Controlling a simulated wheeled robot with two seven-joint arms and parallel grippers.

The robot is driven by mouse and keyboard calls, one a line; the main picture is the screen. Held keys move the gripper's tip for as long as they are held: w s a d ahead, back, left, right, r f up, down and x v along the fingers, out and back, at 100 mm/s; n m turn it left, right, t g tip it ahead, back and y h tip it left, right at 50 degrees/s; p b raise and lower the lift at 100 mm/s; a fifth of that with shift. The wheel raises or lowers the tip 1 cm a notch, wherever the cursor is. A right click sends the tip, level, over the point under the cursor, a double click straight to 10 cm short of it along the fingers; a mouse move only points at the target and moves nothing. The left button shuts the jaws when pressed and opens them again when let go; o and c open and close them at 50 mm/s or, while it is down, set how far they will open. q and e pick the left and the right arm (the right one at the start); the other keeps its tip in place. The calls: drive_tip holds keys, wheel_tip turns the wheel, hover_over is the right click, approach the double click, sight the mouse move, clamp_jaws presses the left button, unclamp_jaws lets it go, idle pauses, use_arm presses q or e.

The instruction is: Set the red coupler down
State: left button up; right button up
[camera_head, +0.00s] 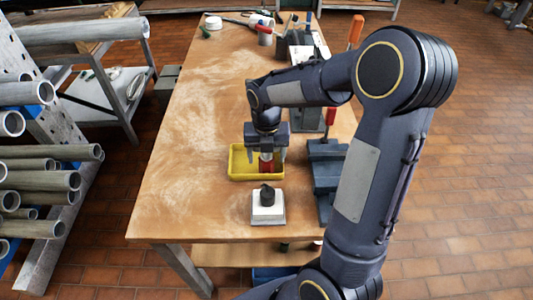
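The red coupler (267,164) is at the yellow tray (238,175) on the wooden workbench, upright, with a pale grey upper part. My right gripper (267,157) points down right over the tray, with its fingers about the coupler. The arm's wrist hides part of it, and I cannot tell whether the fingers press on the coupler or stand apart from it. I also cannot tell whether the coupler touches the tray floor. My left gripper is not in view.
A white block with a black knob (267,196) stands in front of the tray. A dark vise-like fixture (325,170) is right of it. Tools and a grey-and-red cylinder (265,36) lie at the far end. The workbench's left half (190,150) is clear. Pipe racks stand at left.

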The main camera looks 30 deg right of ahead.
drive_tip(key=o, duration=0.4)
drive_tip(key=shift+r, duration=0.1)
